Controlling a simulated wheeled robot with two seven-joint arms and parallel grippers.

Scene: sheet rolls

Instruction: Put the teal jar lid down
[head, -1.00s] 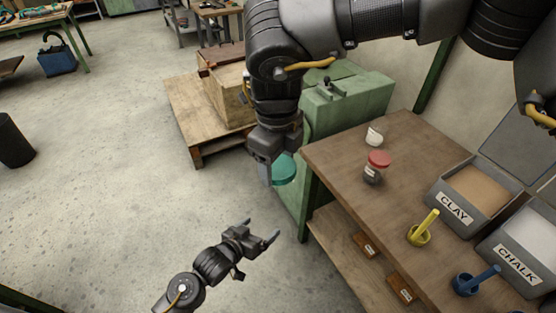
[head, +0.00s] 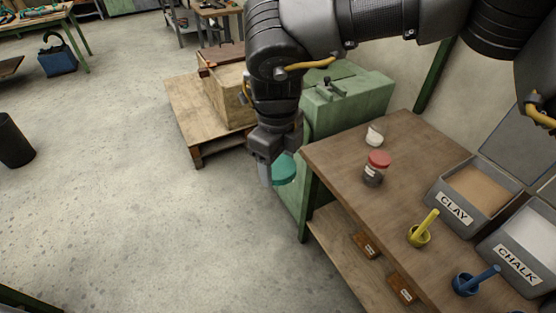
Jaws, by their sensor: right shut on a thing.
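The teal jar lid (head: 284,171) is in my right gripper (head: 272,176), left of the wooden table (head: 335,160) and in front of the green cabinet. My right gripper is shut on the lid, and its fingers partly hide it. The lid is apart from the table's near left edge. My left gripper is not in the picture.

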